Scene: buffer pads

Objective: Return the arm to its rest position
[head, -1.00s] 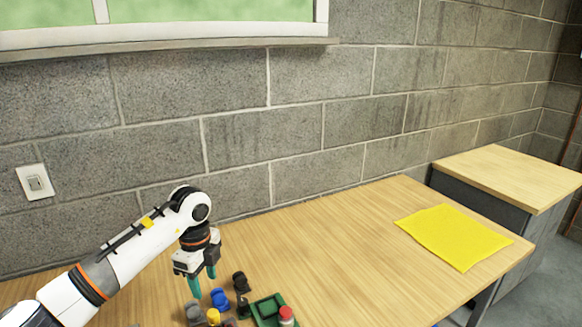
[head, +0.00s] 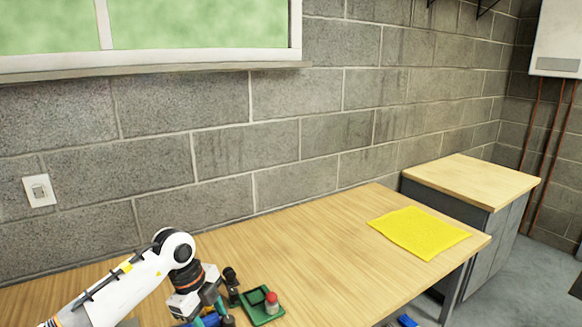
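My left arm comes in from the lower left, and its gripper (head: 205,301) hangs low over the table's near left part. Its teal fingers look apart, and I see nothing held between them. Just beyond and beside it are a dark knobbed piece (head: 232,285) and a green tray (head: 262,312) with a red-topped piece (head: 271,302) in it. Blue pieces (head: 210,320) show below the fingers, partly hidden by the gripper and cut by the frame's bottom edge. My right gripper is not in view.
The wooden table (head: 330,240) is clear in its middle. A yellow pad (head: 420,232) lies flat at its right end. A wood-topped cabinet (head: 472,182) stands beyond that end. The block wall (head: 220,150) runs behind. A small blue thing (head: 407,321) shows at the bottom edge.

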